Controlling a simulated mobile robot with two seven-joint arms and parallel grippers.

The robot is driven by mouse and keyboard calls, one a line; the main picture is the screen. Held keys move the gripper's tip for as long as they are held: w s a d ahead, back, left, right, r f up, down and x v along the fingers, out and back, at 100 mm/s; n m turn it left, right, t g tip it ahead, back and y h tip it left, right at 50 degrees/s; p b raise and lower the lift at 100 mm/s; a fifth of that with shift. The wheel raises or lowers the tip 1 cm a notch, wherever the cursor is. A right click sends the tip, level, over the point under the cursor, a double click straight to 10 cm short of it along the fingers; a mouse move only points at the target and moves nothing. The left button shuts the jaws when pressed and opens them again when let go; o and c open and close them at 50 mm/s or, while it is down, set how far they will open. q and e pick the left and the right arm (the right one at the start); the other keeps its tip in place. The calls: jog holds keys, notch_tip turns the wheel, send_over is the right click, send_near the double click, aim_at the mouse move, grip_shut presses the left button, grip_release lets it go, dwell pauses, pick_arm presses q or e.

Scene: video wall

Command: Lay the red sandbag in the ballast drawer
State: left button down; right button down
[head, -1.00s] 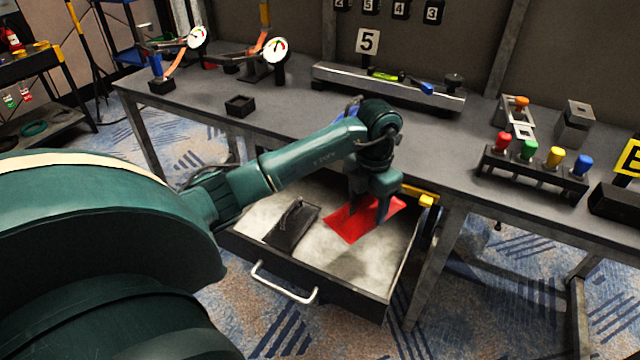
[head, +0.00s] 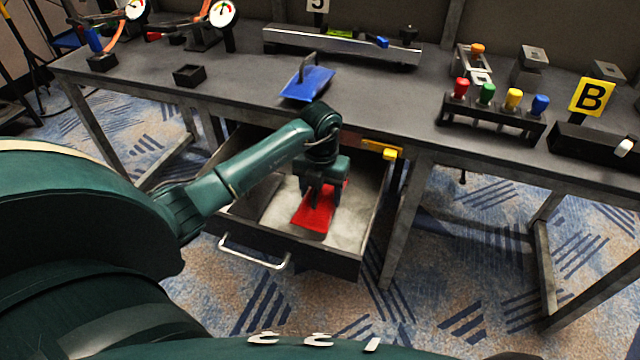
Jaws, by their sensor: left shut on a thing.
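The red sandbag (head: 313,217) is in the head view, inside the outline of the open ballast drawer (head: 310,262). It is right of the drawer's middle, its long side running front to back. My left gripper (head: 318,200) points down from above and is shut on the red sandbag, covering its rear part. Whether the bag's underside touches the pale drawer floor I cannot tell. A dark sandbag (head: 257,198) lies in the left part of the drawer, partly hidden by my left arm. My right gripper is not in view.
A blue sandbag (head: 309,84) with a handle lies on the grey workbench (head: 400,105) behind my left wrist. A yellow block (head: 389,154) sits by the drawer's right rear corner. A rack of coloured knobs (head: 490,122) stands to the right. The drawer's right front floor is bare.

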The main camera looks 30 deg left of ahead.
aim_at(321, 193)
pick_arm(q)
jog(key=shift+f+b, duration=0.3)
jog(key=shift+f, duration=1.25)
jog(key=shift+f, duration=0.25)
jog(key=shift+c, duration=2)
grip_release()
